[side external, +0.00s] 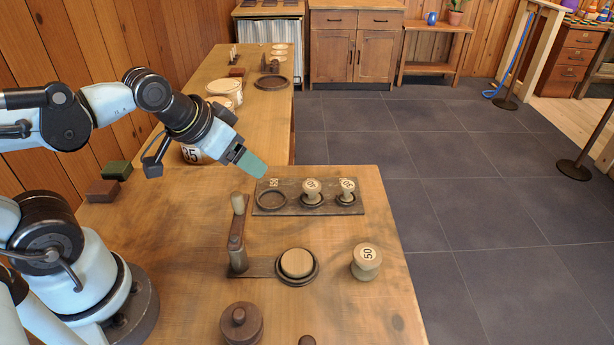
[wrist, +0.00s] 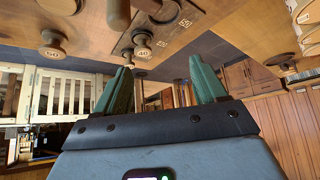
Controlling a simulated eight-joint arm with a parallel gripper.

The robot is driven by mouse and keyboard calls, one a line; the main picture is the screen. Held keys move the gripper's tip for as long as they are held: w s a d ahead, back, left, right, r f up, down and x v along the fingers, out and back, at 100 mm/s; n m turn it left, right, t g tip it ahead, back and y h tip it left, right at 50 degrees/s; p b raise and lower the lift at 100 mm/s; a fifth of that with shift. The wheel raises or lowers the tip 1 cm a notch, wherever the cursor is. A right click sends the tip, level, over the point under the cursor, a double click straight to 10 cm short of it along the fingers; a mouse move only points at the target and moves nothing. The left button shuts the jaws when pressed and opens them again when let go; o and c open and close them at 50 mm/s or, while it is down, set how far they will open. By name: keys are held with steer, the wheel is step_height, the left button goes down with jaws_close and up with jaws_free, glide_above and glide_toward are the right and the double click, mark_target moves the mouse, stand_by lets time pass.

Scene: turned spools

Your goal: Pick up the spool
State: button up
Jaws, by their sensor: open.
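A pale spool marked 50 (side external: 366,262) stands upright on the bench's right side. Two smaller pale spools, the middle one (side external: 312,191) and the right one (side external: 347,189), stand in the rings of a dark rack (side external: 292,208); the rack's left ring is empty. My gripper (side external: 250,163) is above the bench, behind and left of the rack, touching no spool. In the wrist view its two green fingers (wrist: 162,84) are apart with nothing held. The spool marked 50 (wrist: 52,52) and one marked 40 (wrist: 142,47) show beyond the fingers there.
A wooden upright (side external: 238,235) stands beside a round pale disc (side external: 298,263) on a dark base. A dark knobbed pot (side external: 241,323) is at the front. Green (side external: 117,169) and brown (side external: 103,190) blocks lie left. The bench around spool 50 is clear.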

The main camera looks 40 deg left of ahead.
steer(key=shift+o, duration=1)
steer(key=w+d+r+n+g+h, duration=0.15)
steer(key=w+d+g, duration=0.35)
steer(key=d, duration=0.5)
steer(key=n+g+y, duration=0.1)
steer(key=g+y, duration=0.1)
glide_above(368, 254)
steer(key=w, duration=0.1)
step_height(368, 254, down, 3)
steer(key=shift+h, duration=0.25)
step_height(368, 254, down, 6)
steer(key=shift+a+f, duration=0.1)
steer(key=shift+f, duration=0.15)
steer(key=f, duration=0.2)
steer(key=s+f, duration=0.1)
steer(key=f, duration=0.1)
steer(key=shift+f, duration=0.75)
